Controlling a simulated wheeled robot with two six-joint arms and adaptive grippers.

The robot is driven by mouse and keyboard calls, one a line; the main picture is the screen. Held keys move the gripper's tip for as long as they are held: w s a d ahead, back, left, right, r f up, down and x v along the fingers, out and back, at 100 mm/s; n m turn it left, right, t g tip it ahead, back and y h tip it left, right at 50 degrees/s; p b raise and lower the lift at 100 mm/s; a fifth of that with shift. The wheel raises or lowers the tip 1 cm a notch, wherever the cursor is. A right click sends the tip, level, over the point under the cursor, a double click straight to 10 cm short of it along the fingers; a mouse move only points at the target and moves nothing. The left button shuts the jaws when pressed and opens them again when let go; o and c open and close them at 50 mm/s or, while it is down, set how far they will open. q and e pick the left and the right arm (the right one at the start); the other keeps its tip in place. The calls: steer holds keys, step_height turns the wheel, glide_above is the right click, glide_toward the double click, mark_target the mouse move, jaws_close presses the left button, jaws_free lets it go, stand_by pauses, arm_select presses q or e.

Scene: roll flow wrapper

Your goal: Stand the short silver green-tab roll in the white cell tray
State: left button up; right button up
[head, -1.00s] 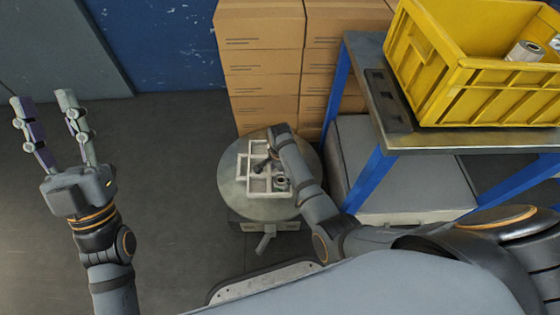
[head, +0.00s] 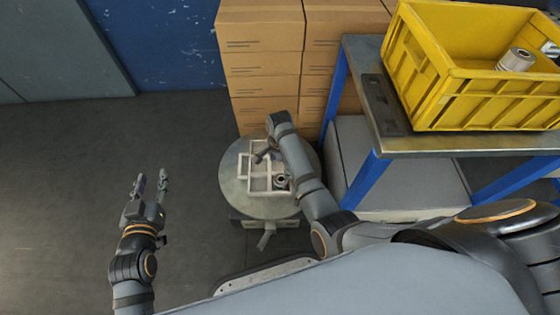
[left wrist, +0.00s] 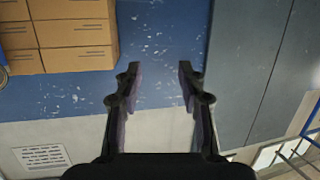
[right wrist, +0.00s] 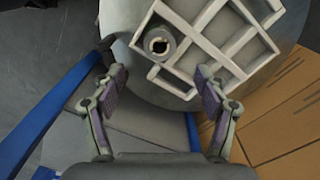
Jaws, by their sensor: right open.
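The white cell tray (head: 241,172) lies on a round grey stand; the right wrist view shows its cell walls (right wrist: 203,39). A short silver-grey roll (right wrist: 160,42) with a dark core hole stands upright in a corner cell; it also shows in the head view (head: 281,181). I cannot make out a green tab on it. My right gripper (right wrist: 159,76) is open and empty, apart from the roll; in the head view it is over the tray's far part (head: 262,156). My left gripper (head: 151,180) is open and empty over the floor; its fingers show in the left wrist view (left wrist: 154,75).
A yellow crate (head: 470,87) on a blue-legged metal bench (head: 440,146) at right holds a silver roll (head: 517,59) and another partly visible item. Stacked cardboard boxes (head: 262,68) stand behind the round stand (head: 230,195). The floor at left is clear.

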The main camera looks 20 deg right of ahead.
steer(key=s+d+r+n+t, duration=0.2)
steer(key=s+d+n+t, duration=0.2)
steer(key=d+n+t, duration=0.3)
arm_select(q)
steer(key=s+f+g, duration=0.1)
steer(key=f, duration=0.2)
steer(key=s+f+g, duration=0.1)
steer(key=f, duration=0.1)
steer(key=shift+s+d+g, duration=0.15)
steer(key=shift+s+g, duration=0.15)
arm_select(e)
steer(key=s+r+n+t, duration=0.2)
steer(key=r+n, duration=0.2)
steer(key=r, duration=0.2)
steer(key=s+r+n+t+y, duration=0.1)
steer(key=s+r+n+t, duration=0.2)
steer(key=r, duration=0.3)
steer(key=shift+a+r+n+t, duration=0.25)
steer(key=shift+a+n+t, duration=0.05)
steer(key=shift+a+n, duration=0.15)
arm_select(q)
steer(key=shift+s+f, duration=0.1)
arm_select(e)
steer(key=shift+f, duration=0.1)
